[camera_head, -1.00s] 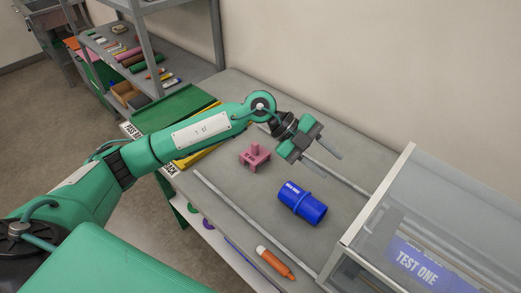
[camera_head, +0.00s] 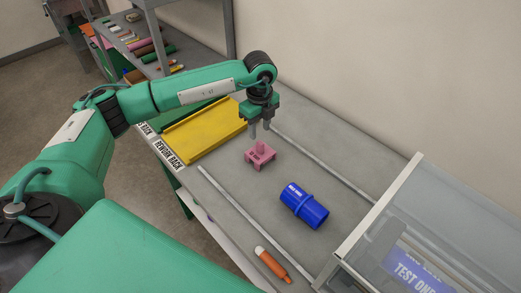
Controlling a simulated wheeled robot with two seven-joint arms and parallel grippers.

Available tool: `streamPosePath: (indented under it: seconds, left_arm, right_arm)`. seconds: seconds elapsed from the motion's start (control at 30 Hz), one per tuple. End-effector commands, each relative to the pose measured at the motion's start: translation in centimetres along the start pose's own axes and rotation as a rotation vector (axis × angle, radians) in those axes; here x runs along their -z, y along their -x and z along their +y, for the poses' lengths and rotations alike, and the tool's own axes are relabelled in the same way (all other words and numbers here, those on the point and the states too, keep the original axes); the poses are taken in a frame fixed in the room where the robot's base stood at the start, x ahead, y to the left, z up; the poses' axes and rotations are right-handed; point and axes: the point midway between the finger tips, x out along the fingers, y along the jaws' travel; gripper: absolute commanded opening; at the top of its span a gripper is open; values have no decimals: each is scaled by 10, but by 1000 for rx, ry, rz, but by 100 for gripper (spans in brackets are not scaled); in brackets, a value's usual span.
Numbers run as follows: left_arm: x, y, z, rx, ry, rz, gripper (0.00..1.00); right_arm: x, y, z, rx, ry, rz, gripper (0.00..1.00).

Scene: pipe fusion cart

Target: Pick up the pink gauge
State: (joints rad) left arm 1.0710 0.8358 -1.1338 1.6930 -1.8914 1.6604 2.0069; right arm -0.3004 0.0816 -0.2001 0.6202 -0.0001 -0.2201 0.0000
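The pink gauge (camera_head: 260,156) is a small blocky piece with an upright post, standing on the grey bench top left of the blue cylinder. My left gripper (camera_head: 260,132) points down just above and behind the gauge, its two fingers apart with a gap between them. The fingertips are close to the top of the gauge; I cannot tell whether they touch it. My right gripper is not in view.
A blue labelled cylinder (camera_head: 304,205) and an orange marker (camera_head: 271,264) lie on the bench. A yellow tray (camera_head: 203,129) lies left of the gauge. Two thin rails (camera_head: 238,209) run along the bench. A clear-sided box (camera_head: 420,225) stands at right.

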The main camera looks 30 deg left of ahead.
Motion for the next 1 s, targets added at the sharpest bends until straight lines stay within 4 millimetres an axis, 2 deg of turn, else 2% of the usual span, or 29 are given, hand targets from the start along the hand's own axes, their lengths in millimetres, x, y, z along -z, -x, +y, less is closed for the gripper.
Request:
streamPosePath:
  seconds: [0.1,0.33,0.47,0.6,0.87,0.9,1.0]
  left_arm:
    - [1,-12,0,-1,-1,1,40]
    - [3,-27,2,-3,-1,2,40]
    - [7,-44,4,-3,-1,2,40]
    - [7,-63,4,-1,-1,1,40]
    - [7,-69,3,1,-1,2,40]
    - [7,-69,3,1,-1,1,38]
    - [7,-69,3,1,-1,1,18]
  right_arm:
    - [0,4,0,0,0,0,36]
    - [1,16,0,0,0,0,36]
    - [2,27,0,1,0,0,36]
    - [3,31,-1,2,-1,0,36]
    - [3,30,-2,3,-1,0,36]
    - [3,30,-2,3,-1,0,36]
    - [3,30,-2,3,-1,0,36]
